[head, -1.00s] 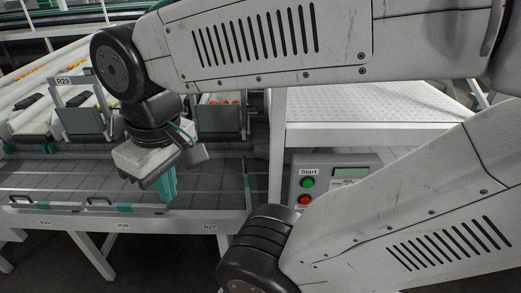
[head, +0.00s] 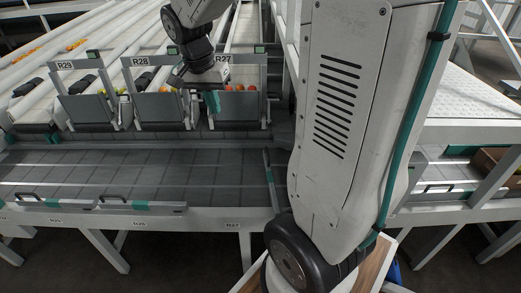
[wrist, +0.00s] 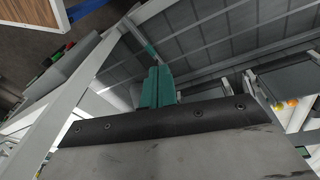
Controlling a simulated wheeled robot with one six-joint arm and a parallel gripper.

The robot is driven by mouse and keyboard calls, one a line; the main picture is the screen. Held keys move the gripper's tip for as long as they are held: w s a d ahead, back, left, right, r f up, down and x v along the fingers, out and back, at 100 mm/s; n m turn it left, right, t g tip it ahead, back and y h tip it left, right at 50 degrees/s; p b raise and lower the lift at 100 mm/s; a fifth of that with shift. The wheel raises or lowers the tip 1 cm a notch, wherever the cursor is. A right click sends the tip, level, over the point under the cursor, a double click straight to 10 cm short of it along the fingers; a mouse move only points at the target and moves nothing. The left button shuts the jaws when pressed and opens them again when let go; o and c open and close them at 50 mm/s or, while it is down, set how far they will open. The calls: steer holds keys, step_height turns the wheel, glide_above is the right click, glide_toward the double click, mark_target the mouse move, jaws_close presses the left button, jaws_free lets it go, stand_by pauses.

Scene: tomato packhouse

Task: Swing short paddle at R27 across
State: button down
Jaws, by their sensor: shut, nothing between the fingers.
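My gripper (head: 212,102) is shut and empty, with its teal fingers pressed together. It hangs in front of the chute under the R27 sign (head: 223,58), above the far side of the grey belt (head: 180,165). In the wrist view the shut fingers (wrist: 157,88) point toward the belt.
Paddles with black handles (head: 112,197) lie along the front rail, left of the R27 label. Chutes marked R29 (head: 65,65) and R28 (head: 140,61) stand along the back. A white perforated surface (head: 460,85) is at the right. The belt's middle is clear.

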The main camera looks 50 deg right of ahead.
steer(key=w+d+f+m+g, duration=0.1)
steer(key=w+d+f+m, duration=0.35)
steer(key=d+f, duration=0.3)
steer(key=w+d+f+m, duration=0.3)
steer(key=d+f+m, duration=0.2)
steer(key=d+f, duration=0.3)
steer(key=w+d+f+m+g, duration=0.1)
steer(key=w+d+f+m, duration=0.25)
steer(key=d+f, duration=0.45)
steer(key=s+x, duration=0.2)
steer(key=x, duration=1.1)
steer(key=shift+s+r+m, duration=0.2)
steer(key=shift+r+m, duration=0.05)
steer(key=shift+m, duration=0.05)
steer(key=shift+d, duration=0.2)
steer(key=shift+s+d+m, duration=0.8)
steer(key=shift+s+d, duration=0.35)
steer(key=shift+d, duration=0.05)
